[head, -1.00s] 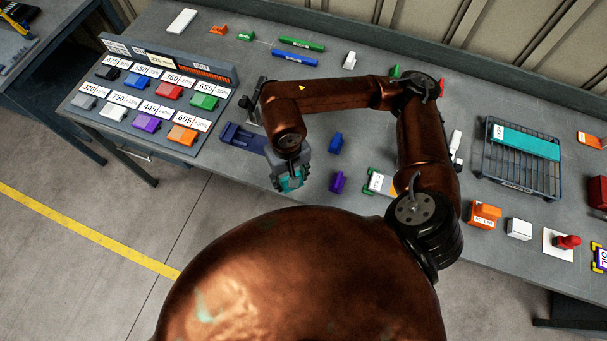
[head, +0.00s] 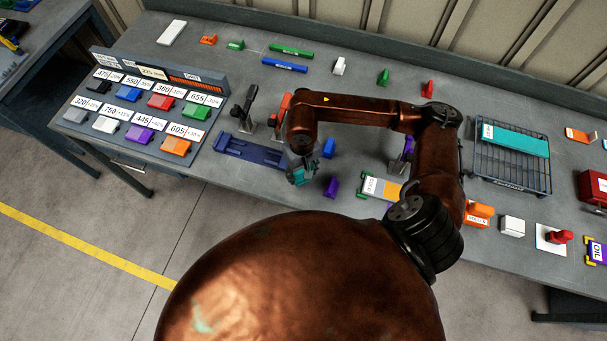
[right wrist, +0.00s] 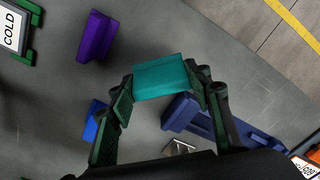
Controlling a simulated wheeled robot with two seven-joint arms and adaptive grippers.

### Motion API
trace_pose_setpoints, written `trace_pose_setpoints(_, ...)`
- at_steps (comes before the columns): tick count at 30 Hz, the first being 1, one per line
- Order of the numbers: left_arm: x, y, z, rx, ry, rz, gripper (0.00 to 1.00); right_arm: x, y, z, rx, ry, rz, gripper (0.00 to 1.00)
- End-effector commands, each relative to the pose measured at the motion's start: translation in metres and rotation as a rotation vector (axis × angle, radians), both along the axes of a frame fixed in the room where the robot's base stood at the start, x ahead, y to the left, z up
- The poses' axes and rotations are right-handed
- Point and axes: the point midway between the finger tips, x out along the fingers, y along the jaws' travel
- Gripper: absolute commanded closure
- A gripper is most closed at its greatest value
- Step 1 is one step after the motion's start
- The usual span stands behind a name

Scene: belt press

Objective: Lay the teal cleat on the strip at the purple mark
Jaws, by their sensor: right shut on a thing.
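The teal cleat (head: 299,176) is a small block held by my right gripper (head: 302,172), above the bench's front part. In the right wrist view the cleat (right wrist: 162,78) sits between the two fingers of the gripper (right wrist: 165,88). A long teal strip (head: 520,140) lies on a wire rack (head: 512,182) at the right. A navy channel fixture (head: 250,150) lies left of my right gripper and also shows in the wrist view (right wrist: 190,118). I cannot make out a purple mark on a strip. My left gripper is not in view.
A purple block (head: 331,187) and a blue block (head: 328,147) stand close right of my right gripper. A plate marked COLD (head: 379,188) lies further right. A rack of coloured cleats (head: 150,115) fills the left end. Upright clamps (head: 247,105) stand behind the fixture.

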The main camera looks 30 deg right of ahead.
Motion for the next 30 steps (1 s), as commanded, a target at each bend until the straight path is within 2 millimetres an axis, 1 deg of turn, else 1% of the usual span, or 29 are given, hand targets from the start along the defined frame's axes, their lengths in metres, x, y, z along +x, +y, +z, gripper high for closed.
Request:
trace_pose_setpoints(4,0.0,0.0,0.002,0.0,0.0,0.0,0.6,0.006,-0.008,-0.011,-0.002,0.001,-0.003,0.79)
trace_pose_setpoints(9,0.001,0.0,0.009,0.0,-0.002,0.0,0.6,0.006,-0.006,-0.034,0.002,0.002,0.0,0.79)
trace_pose_setpoints(11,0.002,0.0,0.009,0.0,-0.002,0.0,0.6,0.006,-0.007,-0.039,0.001,0.001,0.0,0.79)
trace_pose_setpoints(19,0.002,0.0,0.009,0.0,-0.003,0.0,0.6,0.007,-0.007,-0.042,0.0,-0.001,0.001,0.79)
trace_pose_setpoints(24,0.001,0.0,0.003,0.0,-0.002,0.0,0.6,0.006,-0.007,-0.046,-0.001,-0.001,0.001,0.79)
trace_pose_setpoints(25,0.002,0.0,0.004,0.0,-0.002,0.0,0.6,0.006,-0.007,-0.045,0.0,-0.001,0.001,0.52)
trace_pose_setpoints(30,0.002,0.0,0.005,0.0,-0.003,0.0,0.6,0.006,-0.007,-0.044,0.0,-0.001,0.001,0.41)
